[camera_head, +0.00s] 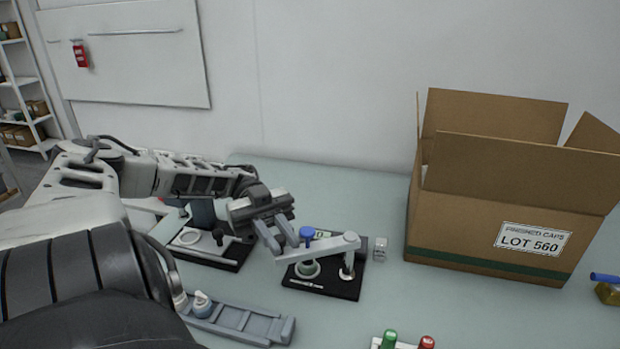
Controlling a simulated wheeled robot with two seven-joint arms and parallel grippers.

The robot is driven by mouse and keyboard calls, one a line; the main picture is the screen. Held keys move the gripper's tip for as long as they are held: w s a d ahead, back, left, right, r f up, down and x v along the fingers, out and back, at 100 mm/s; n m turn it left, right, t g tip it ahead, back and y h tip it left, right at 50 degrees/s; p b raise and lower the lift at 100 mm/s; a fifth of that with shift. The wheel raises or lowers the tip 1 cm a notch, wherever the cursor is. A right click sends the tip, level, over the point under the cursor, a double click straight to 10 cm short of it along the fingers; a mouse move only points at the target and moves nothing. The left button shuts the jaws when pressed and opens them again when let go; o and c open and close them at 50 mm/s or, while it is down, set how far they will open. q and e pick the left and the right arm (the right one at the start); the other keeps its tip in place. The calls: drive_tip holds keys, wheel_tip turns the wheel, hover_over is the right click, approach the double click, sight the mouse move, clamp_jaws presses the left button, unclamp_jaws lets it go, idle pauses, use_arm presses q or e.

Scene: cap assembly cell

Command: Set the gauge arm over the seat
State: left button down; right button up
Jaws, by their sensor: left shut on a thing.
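The gauge (325,288) has a black base plate near the middle of the table. Its grey arm (330,246) runs left from a post at the plate's right side and carries a blue knob (307,233). The pale green round seat (307,268) is on the plate, below the arm in the picture; its upper part is partly covered by the arm. My left gripper (280,238) reaches in from the left and is shut on the free left end of the gauge arm, left of the knob. My right gripper is not in view.
A second black fixture (235,260) stands left, partly behind my left arm. A grey tray (255,322) holds a white cap (202,303). Green (389,339) and red (427,342) buttons are in front. A large open carton (490,230) stands right, with a small clear block (380,248) nearer the gauge.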

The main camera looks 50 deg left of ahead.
use_arm(q)
drive_tip(key=shift+a+f+g, duration=0.1)
drive_tip(key=shift+a+g, duration=0.2)
drive_tip(key=shift+g, duration=0.1)
drive_tip(key=c, duration=1.6)
unclamp_jaws()
drive_tip(key=shift+w, duration=0.1)
